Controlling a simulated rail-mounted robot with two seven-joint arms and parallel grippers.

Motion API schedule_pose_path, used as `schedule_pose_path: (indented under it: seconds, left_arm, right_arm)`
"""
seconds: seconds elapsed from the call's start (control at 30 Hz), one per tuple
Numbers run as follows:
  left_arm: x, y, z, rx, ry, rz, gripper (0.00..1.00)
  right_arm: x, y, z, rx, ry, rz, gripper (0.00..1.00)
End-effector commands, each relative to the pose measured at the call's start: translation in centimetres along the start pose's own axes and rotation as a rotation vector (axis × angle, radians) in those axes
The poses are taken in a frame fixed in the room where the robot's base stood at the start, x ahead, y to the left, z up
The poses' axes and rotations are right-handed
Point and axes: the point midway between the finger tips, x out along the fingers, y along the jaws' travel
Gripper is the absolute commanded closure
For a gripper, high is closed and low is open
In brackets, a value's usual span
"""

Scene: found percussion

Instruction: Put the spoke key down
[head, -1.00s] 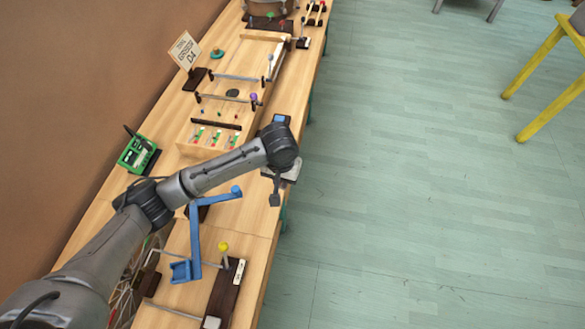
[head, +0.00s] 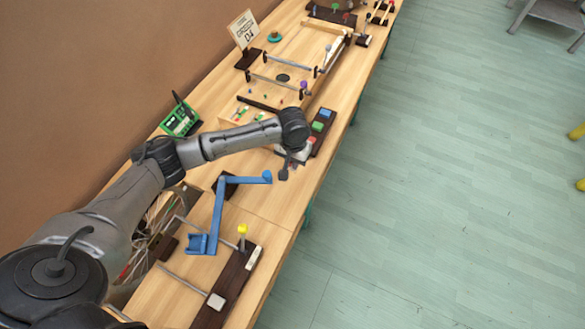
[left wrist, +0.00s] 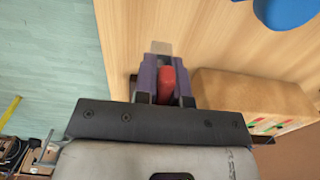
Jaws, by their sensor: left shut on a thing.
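My left gripper (head: 285,172) is over the front part of the wooden bench (head: 268,205) in the head view. In the left wrist view its fingers (left wrist: 165,72) are shut on a small red thing (left wrist: 166,85), which I take to be the spoke key. Only a short red part shows between the fingers; the rest is hidden. In the head view the held thing is too small to make out. I cannot tell whether it touches the bench. My right gripper is not in view.
A blue crank-shaped bracket (head: 217,215) stands nearer me on the bench. Beyond the gripper is a dark board with coloured buttons (head: 318,127). A wooden box with small coloured parts (head: 243,114) and a green holder (head: 181,121) stand farther left. Bare bench lies beside the gripper.

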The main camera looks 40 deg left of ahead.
Motion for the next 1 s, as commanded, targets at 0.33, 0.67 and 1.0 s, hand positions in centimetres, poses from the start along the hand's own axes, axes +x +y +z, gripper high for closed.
schedule_pose_path:
  seconds: [0.33, 0.67, 1.0]
  left_arm:
    - [2.3, -0.3, 0.0, 0.001, -0.001, -0.001, 1.00]
    - [4.2, -0.3, -0.1, 0.001, 0.001, -0.001, 1.00]
    - [4.5, -0.3, -0.1, 0.001, 0.000, -0.001, 0.81]
  right_arm:
    - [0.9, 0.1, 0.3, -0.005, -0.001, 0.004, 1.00]
    - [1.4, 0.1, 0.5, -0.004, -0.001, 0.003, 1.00]
    - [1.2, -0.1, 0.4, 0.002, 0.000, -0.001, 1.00]
